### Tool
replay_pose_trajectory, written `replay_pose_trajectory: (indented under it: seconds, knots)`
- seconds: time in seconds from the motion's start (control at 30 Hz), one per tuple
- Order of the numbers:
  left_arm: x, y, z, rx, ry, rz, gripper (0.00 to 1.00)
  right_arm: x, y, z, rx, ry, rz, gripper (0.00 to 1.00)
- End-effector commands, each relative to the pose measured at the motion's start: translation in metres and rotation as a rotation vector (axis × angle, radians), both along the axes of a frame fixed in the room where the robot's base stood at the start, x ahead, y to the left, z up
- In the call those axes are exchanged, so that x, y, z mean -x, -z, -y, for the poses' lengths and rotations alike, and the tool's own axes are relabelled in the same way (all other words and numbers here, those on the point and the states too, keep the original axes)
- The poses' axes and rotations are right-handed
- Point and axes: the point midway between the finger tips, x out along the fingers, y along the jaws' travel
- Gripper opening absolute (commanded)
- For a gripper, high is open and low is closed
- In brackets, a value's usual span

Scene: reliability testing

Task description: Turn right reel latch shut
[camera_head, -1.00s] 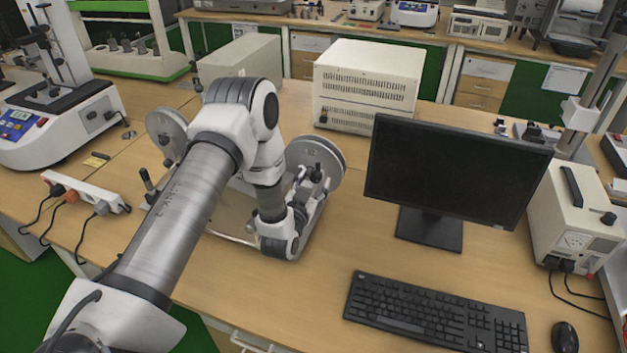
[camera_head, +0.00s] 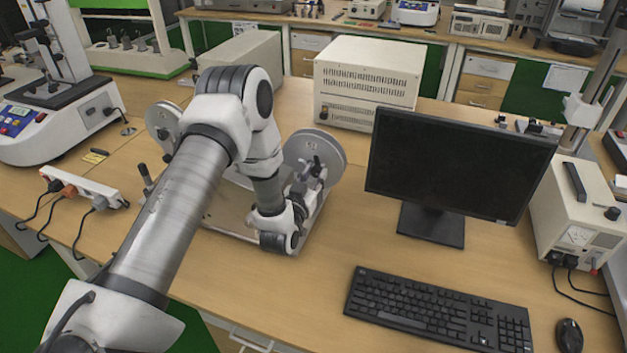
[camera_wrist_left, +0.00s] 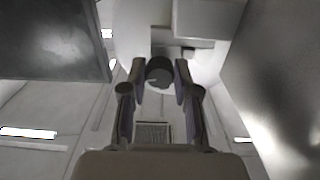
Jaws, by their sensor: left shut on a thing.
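The right reel (camera_head: 330,149) is a grey disc standing upright on the rewinding fixture in the head view. A dark latch knob (camera_head: 317,165) sits in front of its face. My left gripper (camera_head: 309,175) is at the front of this reel, partly hidden by my own wrist. In the left wrist view, the two fingers of my left gripper (camera_wrist_left: 160,70) stand either side of a dark round latch knob (camera_wrist_left: 159,73) and are shut on it. The angle of the latch is hard to read. My right gripper is in neither view.
The left reel (camera_head: 162,120) stands behind my left arm. A monitor (camera_head: 455,165) and keyboard (camera_head: 437,308) are right of the fixture, and a beige vented box (camera_head: 367,80) is behind it. A power strip (camera_head: 84,187) lies at left. Bare table lies in front of the fixture.

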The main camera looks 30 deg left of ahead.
Motion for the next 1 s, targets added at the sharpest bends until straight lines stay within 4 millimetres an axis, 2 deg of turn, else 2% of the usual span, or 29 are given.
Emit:
replay_pose_trajectory:
  seconds: [0.03, 1.0]
  knots:
    - [-0.001, 0.004, 0.000, 0.036, 0.000, 0.011, 0.00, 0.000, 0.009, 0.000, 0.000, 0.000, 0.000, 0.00]
    - [-0.001, 0.004, 0.002, 0.927, 0.003, 0.225, 0.00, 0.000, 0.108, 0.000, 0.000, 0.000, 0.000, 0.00]
